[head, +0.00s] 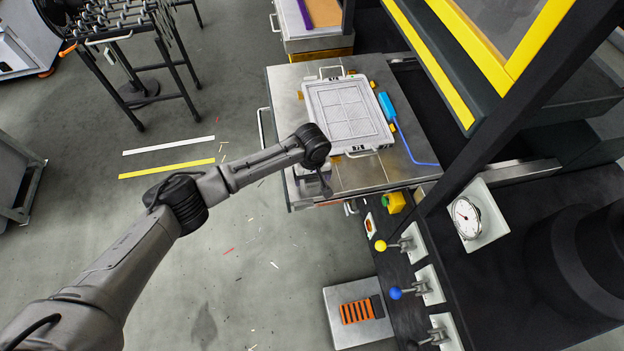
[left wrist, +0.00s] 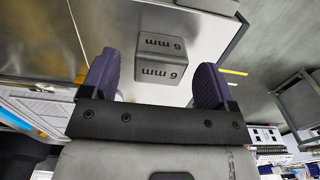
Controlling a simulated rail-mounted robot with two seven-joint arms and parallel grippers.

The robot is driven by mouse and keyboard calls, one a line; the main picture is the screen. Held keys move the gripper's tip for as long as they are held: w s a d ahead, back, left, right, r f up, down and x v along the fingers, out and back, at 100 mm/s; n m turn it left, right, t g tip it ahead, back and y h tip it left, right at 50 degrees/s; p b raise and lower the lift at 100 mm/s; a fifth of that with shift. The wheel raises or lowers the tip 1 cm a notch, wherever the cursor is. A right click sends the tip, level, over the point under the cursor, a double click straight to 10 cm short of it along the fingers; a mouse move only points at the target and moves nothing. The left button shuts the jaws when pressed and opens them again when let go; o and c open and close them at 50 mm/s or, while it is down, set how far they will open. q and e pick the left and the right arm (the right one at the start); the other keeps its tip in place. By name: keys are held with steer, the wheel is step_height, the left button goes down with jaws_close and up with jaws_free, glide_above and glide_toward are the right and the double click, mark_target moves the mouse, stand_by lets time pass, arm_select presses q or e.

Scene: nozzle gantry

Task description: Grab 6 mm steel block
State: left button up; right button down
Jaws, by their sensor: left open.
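The steel block (left wrist: 165,62) is grey, with "6 mm" in dark letters on two of its faces. In the left wrist view it sits on a shiny metal surface, just ahead of my gripper and roughly between the fingers. My left gripper (left wrist: 156,80) has two purple ridged fingertips, spread wide apart, with nothing held. In the head view my left gripper (head: 318,186) is over the near-left corner of the steel table (head: 362,175). My wrist covers much of that corner, so the block is not clear there. My right gripper is not in view.
A white framed tray (head: 347,150) lies on the table behind my gripper, with a blue tool (head: 386,106) and its cord at its right. Levers with yellow and blue knobs (head: 395,293) and a gauge (head: 466,217) stand at the right. Open floor lies left.

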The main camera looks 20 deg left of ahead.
arm_select(q)
steer(key=shift+f, duration=0.7)
steer(key=c, duration=1.4)
